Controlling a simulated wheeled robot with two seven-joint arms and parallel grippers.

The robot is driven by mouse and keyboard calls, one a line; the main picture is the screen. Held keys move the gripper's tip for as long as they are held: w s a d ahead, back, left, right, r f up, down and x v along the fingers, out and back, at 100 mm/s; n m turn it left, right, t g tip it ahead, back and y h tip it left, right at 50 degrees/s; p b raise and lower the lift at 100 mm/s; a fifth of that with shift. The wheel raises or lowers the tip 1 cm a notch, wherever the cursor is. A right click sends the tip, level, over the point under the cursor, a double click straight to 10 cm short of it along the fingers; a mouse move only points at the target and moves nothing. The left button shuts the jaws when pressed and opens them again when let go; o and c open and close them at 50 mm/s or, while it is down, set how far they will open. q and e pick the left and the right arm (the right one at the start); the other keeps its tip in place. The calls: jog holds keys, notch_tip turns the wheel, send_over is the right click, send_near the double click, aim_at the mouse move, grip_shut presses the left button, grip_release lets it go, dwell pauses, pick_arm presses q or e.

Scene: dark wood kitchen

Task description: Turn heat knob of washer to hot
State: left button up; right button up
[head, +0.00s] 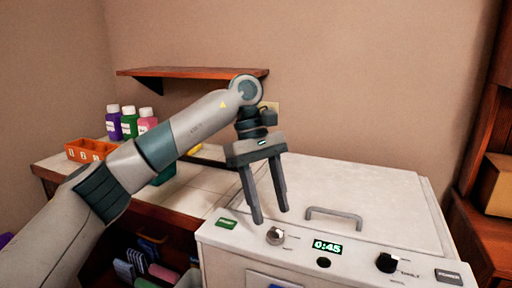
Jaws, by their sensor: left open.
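The washer (375,196) is a white box with a front control panel, at the lower right. On its panel are a silver knob (275,236) at the left and a black knob (388,263) at the right. The marks by the knobs are too small to read, so I cannot tell which is the heat knob. My left gripper (271,216) points down with its two fingers apart and empty. Its fingertips appear just above and behind the silver knob; I cannot tell whether they touch anything. My right gripper is not in view.
The panel also has a green display (327,247) reading 0:45, a green label (226,223) and a dark button (323,263). A grey handle (334,216) rises from the lid. Bottles (129,122) and an orange box (88,150) stand on the left counter. A wooden shelf (190,73) is behind.

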pick_arm(q)
jog(key=p+v, duration=0.2)
jog(key=v, duration=1.1)
jog(key=shift+a+r, duration=0.15)
jog(key=shift+r, duration=0.05)
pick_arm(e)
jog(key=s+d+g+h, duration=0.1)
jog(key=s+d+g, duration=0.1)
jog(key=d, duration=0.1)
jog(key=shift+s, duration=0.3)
